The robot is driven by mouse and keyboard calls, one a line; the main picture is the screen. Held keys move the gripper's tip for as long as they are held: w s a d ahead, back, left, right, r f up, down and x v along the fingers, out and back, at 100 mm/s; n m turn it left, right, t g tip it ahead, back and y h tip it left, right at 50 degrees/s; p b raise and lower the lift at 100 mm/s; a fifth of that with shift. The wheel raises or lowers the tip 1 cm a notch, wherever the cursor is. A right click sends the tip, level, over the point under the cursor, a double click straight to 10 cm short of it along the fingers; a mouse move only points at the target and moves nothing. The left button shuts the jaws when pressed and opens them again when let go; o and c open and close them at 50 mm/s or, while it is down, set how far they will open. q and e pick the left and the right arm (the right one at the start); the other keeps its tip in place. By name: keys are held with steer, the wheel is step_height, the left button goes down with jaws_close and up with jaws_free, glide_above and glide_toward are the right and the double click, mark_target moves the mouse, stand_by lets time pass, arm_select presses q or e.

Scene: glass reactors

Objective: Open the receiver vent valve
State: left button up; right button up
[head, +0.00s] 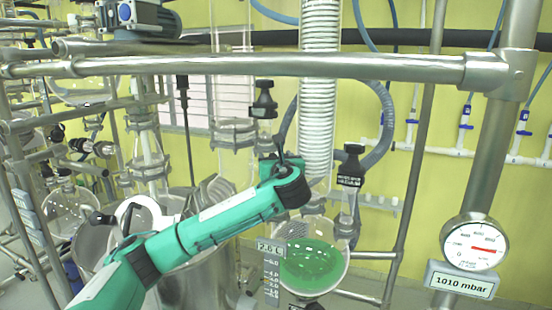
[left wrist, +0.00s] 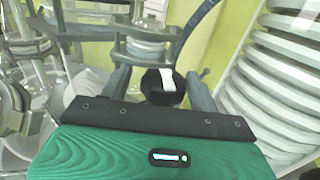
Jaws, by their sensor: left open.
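My left gripper (head: 279,150) is in front of the glassware, left of the white coiled condenser, partly hidden by my wrist. In the left wrist view, my open left gripper (left wrist: 160,78) has a dark finger on each side of a black knob with a white mark (left wrist: 162,86). The knob appears between the fingers; I cannot tell whether they touch it. I cannot tell for sure which head-view fitting this knob is. The round receiver flask (head: 312,268) with green liquid hangs below, right of my forearm. My right gripper is not in view.
A black-capped fitting (head: 264,104) stands above my gripper, another (head: 350,165) to the right. The condenser (head: 320,90) is close by. A steel rail (head: 300,65) crosses above. A gauge (head: 473,244) with a 1010 mbar display (head: 460,282) is at right.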

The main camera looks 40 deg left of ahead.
arm_select(q)
steer(key=m+t+h, duration=0.2)
steer(key=h, duration=0.1)
steer(key=shift+w+a+f+m, duration=0.1)
steer(key=shift+w+m, duration=0.2)
steer(key=shift+w, duration=0.1)
steer(key=m+t+h, duration=0.2)
steer(key=h, duration=0.1)
steer(key=shift+s, duration=0.1)
steer(key=shift+h, duration=0.5)
steer(key=shift+c, duration=0.2)
steer(key=c, duration=0.7)
steer(key=shift+d+n+g+y, duration=0.15)
steer(key=shift+n+g+y, duration=0.65)
steer(key=shift+y, duration=0.6)
steer(key=shift+d+n+g+y, duration=0.1)
steer(key=shift+n+g+y, duration=0.5)
steer(key=shift+n+y, duration=0.6)
steer(key=shift+o, duration=0.3)
steer(key=shift+a+g+y, duration=0.15)
steer(key=shift+g+y, duration=0.25)
steer(key=shift+y, duration=0.2)
steer(key=shift+o, duration=0.6)
steer(key=shift+s+a+n+g+y, duration=0.1)
steer(key=shift+s+n+g+y, duration=0.2)
steer(key=shift+s+n+y, duration=0.1)
